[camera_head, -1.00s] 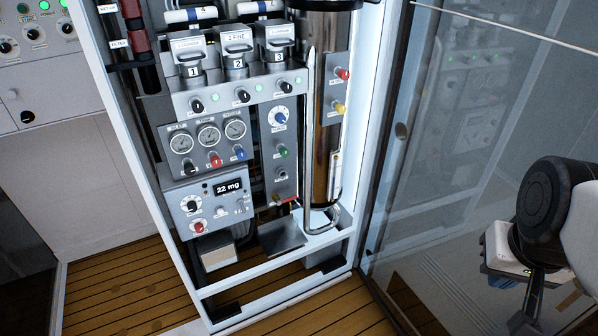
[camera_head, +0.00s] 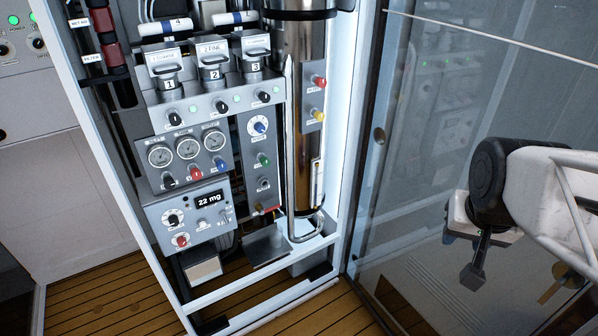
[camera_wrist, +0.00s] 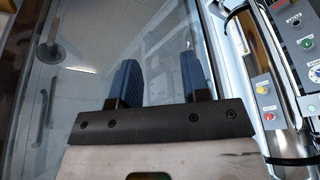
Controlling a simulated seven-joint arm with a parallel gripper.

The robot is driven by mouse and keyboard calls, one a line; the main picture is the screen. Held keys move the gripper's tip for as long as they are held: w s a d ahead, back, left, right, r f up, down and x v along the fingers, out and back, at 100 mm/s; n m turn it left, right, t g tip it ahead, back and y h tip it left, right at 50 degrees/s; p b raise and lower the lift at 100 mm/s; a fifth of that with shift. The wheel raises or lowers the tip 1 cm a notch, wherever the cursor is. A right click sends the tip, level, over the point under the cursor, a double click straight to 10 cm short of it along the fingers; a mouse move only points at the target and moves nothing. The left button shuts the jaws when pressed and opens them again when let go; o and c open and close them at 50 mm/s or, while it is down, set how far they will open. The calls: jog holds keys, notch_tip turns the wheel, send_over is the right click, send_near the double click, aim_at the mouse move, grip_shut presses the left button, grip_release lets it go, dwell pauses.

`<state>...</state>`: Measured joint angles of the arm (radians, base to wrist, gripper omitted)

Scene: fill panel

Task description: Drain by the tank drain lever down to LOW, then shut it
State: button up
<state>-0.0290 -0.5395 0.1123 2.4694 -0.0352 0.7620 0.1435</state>
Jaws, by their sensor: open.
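The tall shiny tank (camera_head: 305,130) stands at the right side of the open cabinet, with a narrow pale gauge strip (camera_head: 318,180) low on its side. A small red-and-yellow part (camera_head: 265,210) sits near the tank's foot, left of its bent pipe; it may be the drain lever, but it is too small to tell. The LOW mark is not readable. My gripper (camera_head: 474,272) is in front of the glass door, well to the right of the tank. In the wrist view my gripper (camera_wrist: 161,80) has two blue fingers apart with nothing between them.
A plate with a red knob (camera_head: 319,81) and a yellow knob (camera_head: 319,114) is beside the tank. The control box display (camera_head: 209,200) reads 22 mg. A grey tray (camera_head: 267,247) sits below the panel. The glass door (camera_head: 430,130) stands right of the cabinet.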

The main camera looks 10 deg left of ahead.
jog(key=w+a+f+m+t, duration=0.1)
jog(key=w+a+f+t, duration=0.15)
jog(key=w, duration=0.75)
jog(key=w+a+f+m+t, duration=0.15)
jog(key=w+a, duration=0.25)
jog(key=w, duration=0.5)
jog(key=w+a+f+m+t+y, duration=0.1)
jog(key=w+a+f+y, duration=0.1)
jog(key=w+a+f, duration=0.5)
jog(key=w+a+f+m+t+y, duration=0.15)
jog(key=w+a+f, duration=0.3)
jog(key=w, duration=0.45)
jog(key=w+a+f+t+y, duration=0.1)
jog(key=w+a+f+y, duration=0.1)
jog(key=w+a+f, duration=0.35)
jog(key=m+t+y, duration=0.2)
jog(key=m+y, duration=0.1)
jog(key=y, duration=0.5)
send_near(274, 208)
jog(key=x, duration=0.2)
jog(key=shift+w+a+g+h, duration=0.15)
jog(key=shift+w+g+h, duration=0.1)
jog(key=shift+w+a, duration=0.1)
jog(key=shift+x, duration=3.85)
grip_shut()
